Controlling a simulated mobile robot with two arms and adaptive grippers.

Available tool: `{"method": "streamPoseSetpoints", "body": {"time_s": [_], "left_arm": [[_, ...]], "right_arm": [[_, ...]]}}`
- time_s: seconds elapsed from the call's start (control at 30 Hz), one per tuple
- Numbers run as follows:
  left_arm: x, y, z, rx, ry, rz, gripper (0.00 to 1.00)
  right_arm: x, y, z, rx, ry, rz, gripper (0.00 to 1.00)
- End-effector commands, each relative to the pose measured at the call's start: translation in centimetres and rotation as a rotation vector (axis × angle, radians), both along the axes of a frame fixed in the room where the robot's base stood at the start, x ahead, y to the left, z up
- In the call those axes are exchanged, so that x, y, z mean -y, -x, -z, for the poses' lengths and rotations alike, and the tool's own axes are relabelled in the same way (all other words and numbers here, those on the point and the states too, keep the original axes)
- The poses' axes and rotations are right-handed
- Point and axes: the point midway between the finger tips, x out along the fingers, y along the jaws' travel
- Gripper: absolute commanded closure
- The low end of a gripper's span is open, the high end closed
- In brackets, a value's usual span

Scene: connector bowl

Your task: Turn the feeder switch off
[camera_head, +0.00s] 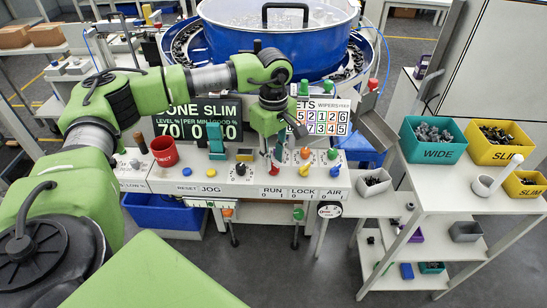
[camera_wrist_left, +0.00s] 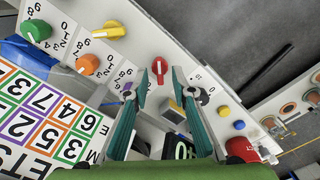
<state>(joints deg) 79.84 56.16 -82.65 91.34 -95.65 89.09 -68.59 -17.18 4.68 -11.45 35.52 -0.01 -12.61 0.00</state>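The control panel (camera_head: 255,182) carries several coloured knobs, with RUN, LOCK and AIR labels along its front. No label reading feeder is legible. A red knob (camera_head: 275,168) sits above RUN; the left wrist view shows this red knob (camera_wrist_left: 160,69) just beyond and between my left fingertips. My left gripper (camera_head: 273,151) reaches down over the panel. In the left wrist view its teal fingers (camera_wrist_left: 157,88) are spread with a gap between them, holding nothing. I cannot tell which mark the red knob points at. My right gripper is not in view.
Yellow (camera_head: 304,170), orange (camera_head: 305,153) and green (camera_head: 332,154) knobs stand close on the right. A blue bowl feeder (camera_head: 275,45) stands behind. Bins occupy the right shelf (camera_head: 450,196).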

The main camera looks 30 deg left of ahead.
Motion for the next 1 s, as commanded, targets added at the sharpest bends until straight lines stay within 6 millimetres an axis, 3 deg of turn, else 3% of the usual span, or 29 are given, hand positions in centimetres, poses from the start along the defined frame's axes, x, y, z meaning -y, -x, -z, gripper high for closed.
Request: {"method": "streamPoseSetpoints", "body": {"time_s": [0.2,0.43,0.47,0.53,0.57,1.0], "left_arm": [[0.0,0.0,1.4,-0.001,0.0,0.0,0.76],[0.0,0.0,1.4,0.001,0.0,0.0,0.76],[0.0,0.0,1.4,0.001,0.0,0.0,0.79],[0.0,0.0,1.4,0.001,0.0,0.0,0.97],[0.0,0.0,1.4,0.001,0.0,0.0,1.0],[0.1,0.0,1.4,0.002,0.001,-0.042,1.0]], "right_arm": [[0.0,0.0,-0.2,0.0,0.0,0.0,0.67],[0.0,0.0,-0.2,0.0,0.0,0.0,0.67],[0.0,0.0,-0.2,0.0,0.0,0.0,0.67],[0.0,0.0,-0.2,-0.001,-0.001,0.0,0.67],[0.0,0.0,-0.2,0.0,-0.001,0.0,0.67],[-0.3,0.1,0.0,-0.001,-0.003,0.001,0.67]]}}
